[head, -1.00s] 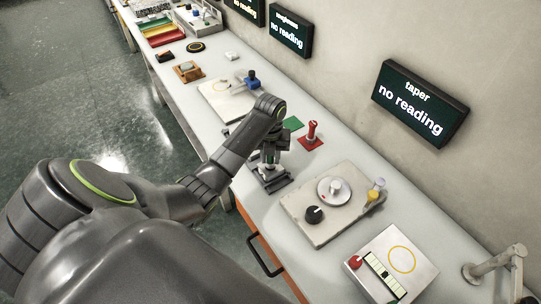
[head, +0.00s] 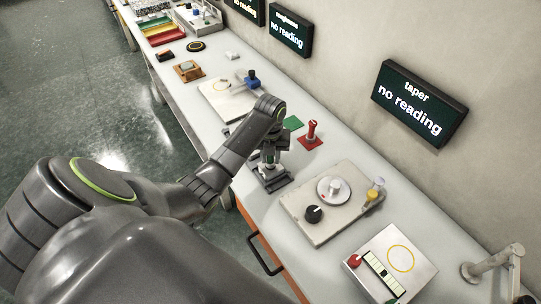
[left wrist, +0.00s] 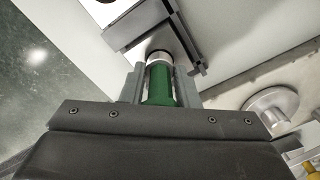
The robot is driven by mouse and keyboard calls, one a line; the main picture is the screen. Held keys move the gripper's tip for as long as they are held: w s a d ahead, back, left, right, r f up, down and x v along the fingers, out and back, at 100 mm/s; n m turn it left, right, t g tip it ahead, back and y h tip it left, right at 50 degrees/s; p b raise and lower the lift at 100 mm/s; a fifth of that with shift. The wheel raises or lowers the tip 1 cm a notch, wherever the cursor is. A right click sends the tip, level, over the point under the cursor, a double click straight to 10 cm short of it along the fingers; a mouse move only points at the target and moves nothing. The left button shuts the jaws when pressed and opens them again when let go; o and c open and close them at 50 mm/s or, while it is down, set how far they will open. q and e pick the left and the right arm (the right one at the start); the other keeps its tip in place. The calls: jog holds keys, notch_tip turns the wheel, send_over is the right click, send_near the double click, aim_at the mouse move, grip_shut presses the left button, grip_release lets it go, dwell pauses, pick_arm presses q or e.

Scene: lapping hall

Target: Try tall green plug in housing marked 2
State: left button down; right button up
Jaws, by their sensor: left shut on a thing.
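My left gripper (head: 269,158) is shut on the green plug (left wrist: 159,84), which stands between the two fingers in the left wrist view. A silver, ring-like end (left wrist: 160,57) shows just beyond the green part. Beyond it is a dark grey angular fixture (left wrist: 143,25) with a pale metal piece in it. In the head view this fixture (head: 272,184) sits on the bench directly under my left gripper. I cannot tell whether the plug touches or enters anything there. No mark 2 is legible. My right gripper is not in view.
A plate with a round dial and black knob (head: 314,214) is to the right. A taper display (head: 421,102) reads "no reading". A blue-topped piece (head: 252,79) stands farther back.

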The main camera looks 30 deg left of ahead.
pick_arm(q)
jog(key=shift+p, duration=0.4)
dwell(0.7)
jog(key=shift+f+b, duration=0.6)
jog(key=shift+f, duration=0.45)
dwell(1.5)
jog(key=shift+r, duration=0.15)
jog(key=shift+r+p, duration=3.45)
jog(key=shift+p, duration=0.45)
